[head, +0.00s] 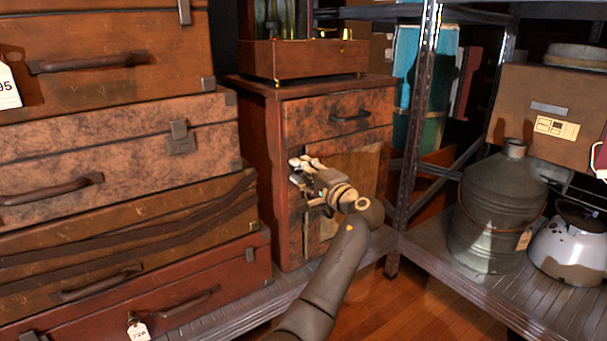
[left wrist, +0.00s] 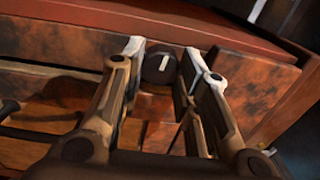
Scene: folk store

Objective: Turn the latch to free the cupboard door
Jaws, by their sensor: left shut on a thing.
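The small cupboard (head: 266,185) stands in the middle of the head view, with red-brown sides, a drawer on top and a panelled door (head: 350,168) below. My left gripper (head: 300,169) is at the left part of the cupboard front, just below the drawer. In the left wrist view a dark round latch (left wrist: 158,70) with a short white mark sits between the two fingertips of that gripper (left wrist: 163,60). The gripper is shut on the latch. In the head view the gripper hides the latch. The door looks closed. My right gripper is not in view.
Stacked suitcases (head: 110,145) stand close on the left. A wooden box (head: 300,60) with bottles sits on the cupboard. A metal shelf post (head: 418,110) rises close to the right. A metal can (head: 495,215) stands on the right shelf. Some floor shows in front.

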